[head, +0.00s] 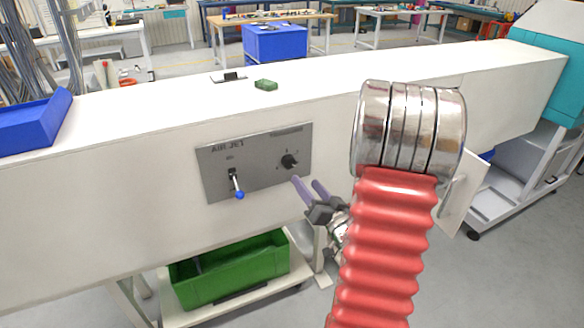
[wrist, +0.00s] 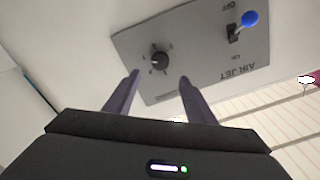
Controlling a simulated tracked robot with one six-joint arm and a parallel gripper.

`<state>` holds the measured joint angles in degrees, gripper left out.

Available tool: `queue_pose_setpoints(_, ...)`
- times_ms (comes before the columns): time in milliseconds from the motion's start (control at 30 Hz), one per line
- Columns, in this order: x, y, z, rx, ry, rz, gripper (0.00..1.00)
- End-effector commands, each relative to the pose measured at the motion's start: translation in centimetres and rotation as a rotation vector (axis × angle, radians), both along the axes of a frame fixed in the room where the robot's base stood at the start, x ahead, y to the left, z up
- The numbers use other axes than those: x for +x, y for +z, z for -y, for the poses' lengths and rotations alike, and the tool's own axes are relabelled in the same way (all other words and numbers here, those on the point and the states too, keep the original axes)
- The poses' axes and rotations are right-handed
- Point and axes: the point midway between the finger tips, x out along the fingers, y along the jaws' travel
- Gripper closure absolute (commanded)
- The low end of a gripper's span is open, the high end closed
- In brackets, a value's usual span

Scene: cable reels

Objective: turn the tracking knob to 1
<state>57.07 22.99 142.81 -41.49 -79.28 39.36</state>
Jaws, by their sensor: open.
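A black rotary knob (head: 289,161) sits on the right half of a grey panel (head: 215,178) on the front of the long white cabinet. The panel reads AIR JET; the marks around the knob are too small to read. The knob also shows in the wrist view (wrist: 159,60), where the panel appears turned over. My gripper (head: 307,184) is open and empty, its purple fingers just below and right of the knob, apart from it. In the wrist view the fingertips (wrist: 160,77) stand on either side of and below the knob.
A toggle lever with a blue ball (head: 239,195) is left of the knob on the same panel. A green crate (head: 232,280) stands on a low cart beneath. My red arm hides some cabinet at right.

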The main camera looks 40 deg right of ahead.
Motion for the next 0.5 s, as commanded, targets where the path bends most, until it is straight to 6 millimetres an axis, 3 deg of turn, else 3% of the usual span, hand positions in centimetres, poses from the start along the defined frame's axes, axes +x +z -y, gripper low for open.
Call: queue_pose_setpoints(500, 7.8, 0.0, 2.2, 0.0, 0.002, 0.0, 0.5)
